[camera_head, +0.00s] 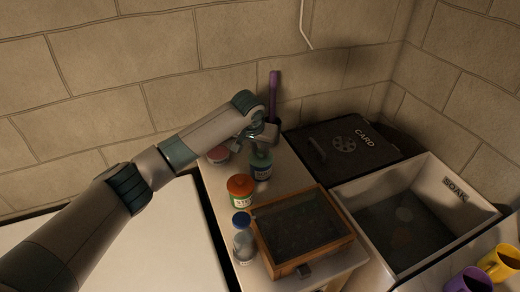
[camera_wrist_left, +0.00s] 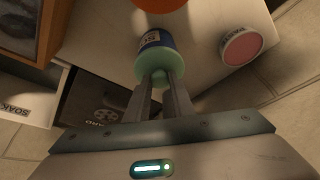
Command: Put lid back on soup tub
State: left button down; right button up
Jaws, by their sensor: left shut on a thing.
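A small blue tub with a pale label and a pale green lid (camera_head: 261,158) stands near the back of the white worktop. In the left wrist view, the blue tub body (camera_wrist_left: 155,40) shows beyond the green lid (camera_wrist_left: 147,72). My left gripper (camera_head: 264,138) reaches down from above it. In the wrist view, its fingers (camera_wrist_left: 163,82) are shut on the green lid. The lid is at the tub's top; I cannot tell whether it is fully seated. The tub's label is too small to read. My right gripper is not in view.
An orange-topped jar (camera_head: 240,188), a blue-capped clear jar (camera_head: 241,220) and a glass-topped wooden box (camera_head: 342,238) stand in front. A pink-topped tub (camera_wrist_left: 242,46) is close beside. A purple-handled item (camera_head: 274,88) is behind. The SOAK basin (camera_head: 455,184) is right.

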pick_arm(q)
jog(key=shift+p, duration=0.45)
dwell(0.6)
jog(key=c, duration=1)
grip_release()
jog(key=shift+r+p, duration=3.35)
jog(key=shift+r, duration=0.15)
grip_shut()
